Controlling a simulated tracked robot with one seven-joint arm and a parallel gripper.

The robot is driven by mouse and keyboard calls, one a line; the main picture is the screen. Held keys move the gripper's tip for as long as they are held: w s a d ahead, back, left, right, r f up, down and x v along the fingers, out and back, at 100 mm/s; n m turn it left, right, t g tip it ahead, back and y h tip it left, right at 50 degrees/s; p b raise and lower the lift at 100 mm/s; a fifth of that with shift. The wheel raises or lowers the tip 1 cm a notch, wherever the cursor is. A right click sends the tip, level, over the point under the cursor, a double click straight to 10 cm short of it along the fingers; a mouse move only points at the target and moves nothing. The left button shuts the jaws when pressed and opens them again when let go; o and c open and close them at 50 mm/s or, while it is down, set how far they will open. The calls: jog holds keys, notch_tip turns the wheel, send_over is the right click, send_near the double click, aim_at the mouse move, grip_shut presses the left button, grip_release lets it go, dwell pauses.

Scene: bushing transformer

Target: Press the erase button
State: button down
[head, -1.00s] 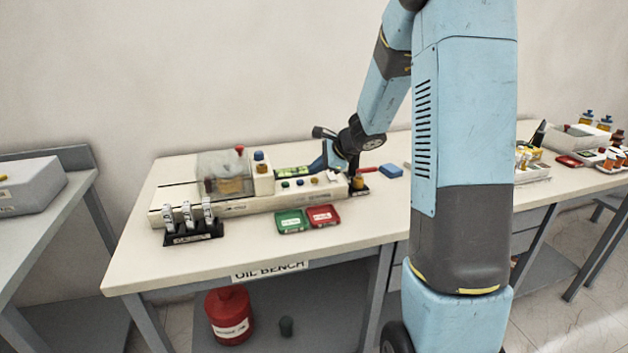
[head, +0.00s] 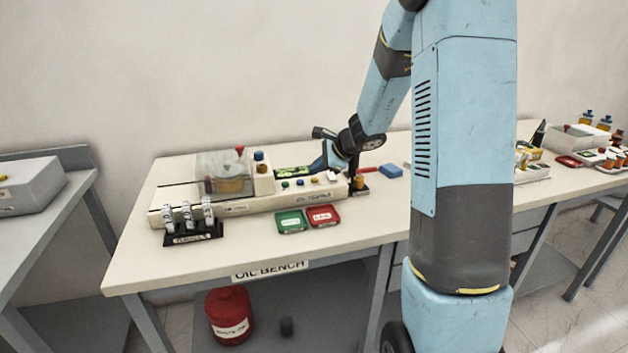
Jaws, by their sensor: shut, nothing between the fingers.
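A long white tester (head: 250,204) lies on the bench, with small buttons along its front right part: a green one (head: 285,184), a blue one (head: 300,182) and a yellow one (head: 315,180). A pale raised part (head: 331,175) sits to their right. The button labels are too small to read, so I cannot tell which is erase. A green-lit display (head: 292,173) is behind the buttons. My gripper (head: 319,166) is shut and empty, just behind the right-hand buttons and pointing down toward the tester. Its tips are small here; I cannot tell whether they touch anything.
Green (head: 291,221) and red (head: 323,216) trays lie in front.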

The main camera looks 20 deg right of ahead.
aim_at(317, 180)
jog(key=shift+f, duration=0.8)
dwell(0.8)
jog(key=shift+r, duration=0.9)
jog(key=shift+r, duration=0.1)
jog(key=shift+r, duration=2.4)
